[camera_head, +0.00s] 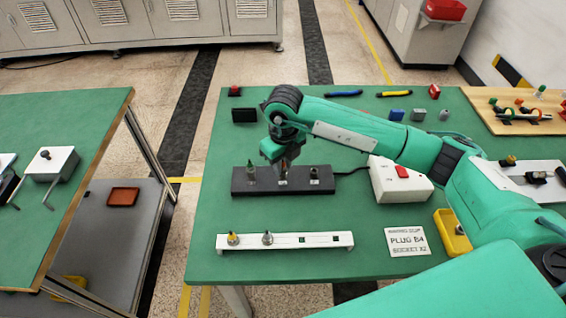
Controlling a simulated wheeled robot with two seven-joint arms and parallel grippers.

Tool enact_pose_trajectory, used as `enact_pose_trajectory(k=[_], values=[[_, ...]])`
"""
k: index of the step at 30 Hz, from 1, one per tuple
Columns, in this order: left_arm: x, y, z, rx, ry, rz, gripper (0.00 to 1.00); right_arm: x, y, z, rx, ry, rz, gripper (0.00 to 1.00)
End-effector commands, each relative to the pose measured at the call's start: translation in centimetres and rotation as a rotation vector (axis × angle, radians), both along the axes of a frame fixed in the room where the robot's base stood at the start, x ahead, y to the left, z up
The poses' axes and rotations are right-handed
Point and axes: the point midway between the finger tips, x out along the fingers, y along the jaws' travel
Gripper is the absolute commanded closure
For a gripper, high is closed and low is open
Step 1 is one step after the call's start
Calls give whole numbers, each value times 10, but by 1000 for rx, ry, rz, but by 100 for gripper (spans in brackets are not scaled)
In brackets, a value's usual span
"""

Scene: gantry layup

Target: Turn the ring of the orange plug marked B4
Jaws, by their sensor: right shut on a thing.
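My right gripper (284,163) reaches down over the middle of the black socket block (240,187). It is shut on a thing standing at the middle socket. The jaws hide most of that thing, so its colour and ring cannot be made out; by its place it looks like the orange plug. A grey socket (314,176) shows at the right. The card (407,241) reads PLUG B4 and a socket line that looks like X2. My left gripper is not in view.
A white rack (285,245) in front holds a yellow plug (232,239) and a grey plug (267,238); its right places are empty. A white box with a red button (402,172) stands right of the block, under my arm. A yellow tray (453,238) lies further right.

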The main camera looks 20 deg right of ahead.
Motion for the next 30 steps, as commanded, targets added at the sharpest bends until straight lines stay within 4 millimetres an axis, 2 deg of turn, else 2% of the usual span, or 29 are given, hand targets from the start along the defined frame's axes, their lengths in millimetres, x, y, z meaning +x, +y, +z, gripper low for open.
enact_pose_trajectory(k=[4,5,8,16,20,23,30], values=[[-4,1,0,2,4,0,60,1,0,1,1,-3,0,100],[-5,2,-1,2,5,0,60,1,0,1,1,-3,0,73],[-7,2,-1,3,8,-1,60,1,0,1,1,-3,0,54],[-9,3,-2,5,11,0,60,0,0,1,0,-1,1,54],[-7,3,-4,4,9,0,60,0,0,9,1,-2,1,54],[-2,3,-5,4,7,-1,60,1,0,24,1,-6,0,54],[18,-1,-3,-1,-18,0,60,-1,0,80,2,-7,1,54]])
